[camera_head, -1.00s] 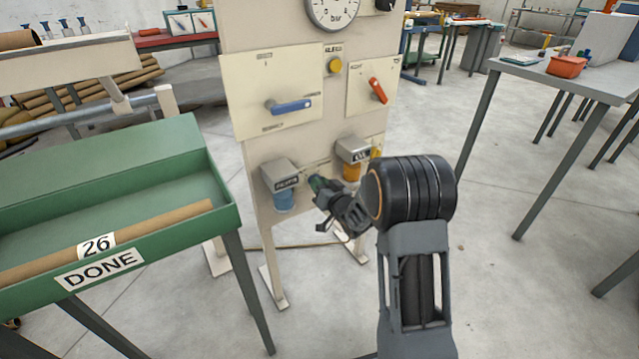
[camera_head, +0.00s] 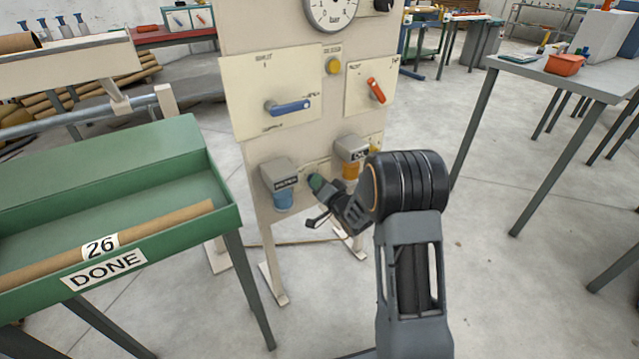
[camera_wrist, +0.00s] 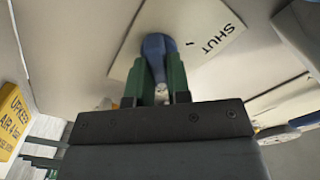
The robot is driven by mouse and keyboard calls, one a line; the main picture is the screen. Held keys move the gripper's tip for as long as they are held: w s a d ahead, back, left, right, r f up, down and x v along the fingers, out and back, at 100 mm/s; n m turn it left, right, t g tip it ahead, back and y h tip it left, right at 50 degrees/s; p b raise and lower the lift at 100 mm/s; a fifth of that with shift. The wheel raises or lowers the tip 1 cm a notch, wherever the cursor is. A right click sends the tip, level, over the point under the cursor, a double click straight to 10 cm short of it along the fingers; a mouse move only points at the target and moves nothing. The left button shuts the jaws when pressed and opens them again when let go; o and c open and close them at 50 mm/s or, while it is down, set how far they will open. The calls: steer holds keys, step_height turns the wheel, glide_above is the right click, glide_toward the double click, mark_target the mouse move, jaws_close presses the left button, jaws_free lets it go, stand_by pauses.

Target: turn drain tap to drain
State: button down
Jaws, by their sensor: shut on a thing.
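The drain tap (camera_wrist: 154,45) shows in the wrist view as a blue handle on a pale plate (camera_wrist: 205,20) lettered SHUT. My gripper (camera_wrist: 158,72) has its two green fingers on either side of the handle and is shut on it. In the head view my gripper (camera_head: 315,182) is at the lower part of the panel, between two bowl units; the tap is hidden there behind it. I cannot tell the tap's exact angle.
A blue bowl unit (camera_head: 279,184) is close left of my gripper, an amber one (camera_head: 350,156) close right. Above are a blue lever (camera_head: 290,107) and a red lever (camera_head: 377,91). A green tray (camera_head: 222,206) marked DONE stands left.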

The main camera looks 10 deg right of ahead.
stand_by(0.3)
steer(key=c, duration=1.1)
jaws_free()
steer(key=p+v, duration=0.2)
steer(key=v, duration=1.1)
steer(key=shift+s+d+p, duration=0.15)
steer(key=shift+s+p, duration=0.15)
steer(key=shift+s, duration=0.05)
